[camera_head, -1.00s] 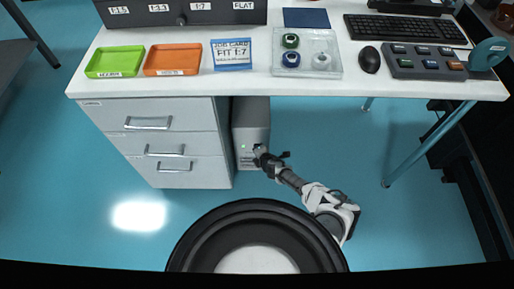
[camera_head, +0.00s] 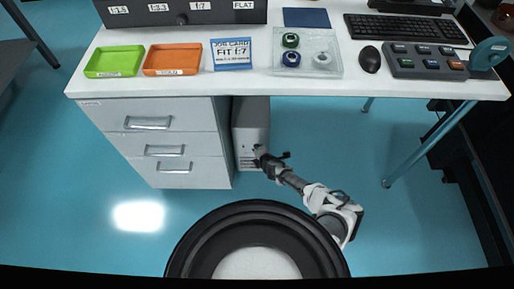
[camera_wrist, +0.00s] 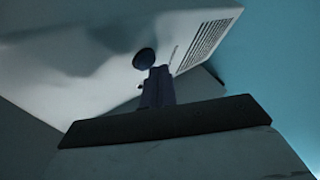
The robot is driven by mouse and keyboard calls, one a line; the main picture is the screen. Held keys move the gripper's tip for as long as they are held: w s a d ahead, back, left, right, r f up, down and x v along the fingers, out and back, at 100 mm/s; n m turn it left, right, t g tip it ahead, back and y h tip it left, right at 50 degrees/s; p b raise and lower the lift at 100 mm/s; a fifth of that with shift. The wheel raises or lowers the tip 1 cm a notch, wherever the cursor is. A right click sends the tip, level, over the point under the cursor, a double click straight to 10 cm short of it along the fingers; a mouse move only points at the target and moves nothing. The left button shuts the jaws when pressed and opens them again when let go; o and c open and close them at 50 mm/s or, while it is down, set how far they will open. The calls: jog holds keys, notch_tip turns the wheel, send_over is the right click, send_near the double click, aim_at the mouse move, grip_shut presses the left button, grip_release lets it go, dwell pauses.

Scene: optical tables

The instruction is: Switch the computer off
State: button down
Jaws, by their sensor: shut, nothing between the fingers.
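The computer (camera_head: 251,120) is a light grey tower on the floor under the desk, beside the drawer unit. My gripper (camera_head: 259,151) reaches its front face from the lower right and is shut and empty. In the wrist view, the computer's pale front (camera_wrist: 90,60) has a dark round button (camera_wrist: 144,58) and a slotted vent. My gripper's shut fingertips (camera_wrist: 160,72) are right at the button's lower right edge. I cannot tell whether they touch it. No lit light shows on the front now.
The drawer unit (camera_head: 165,145) stands close on the computer's left. The white desk top (camera_head: 190,87) overhangs it, bearing trays, a keyboard (camera_head: 405,30) and a mouse (camera_head: 370,60). A desk leg (camera_head: 430,145) stands to the right, with clear blue floor between.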

jog(key=shift+s+p, duration=0.9)
jog(key=shift+s, duration=2.1)
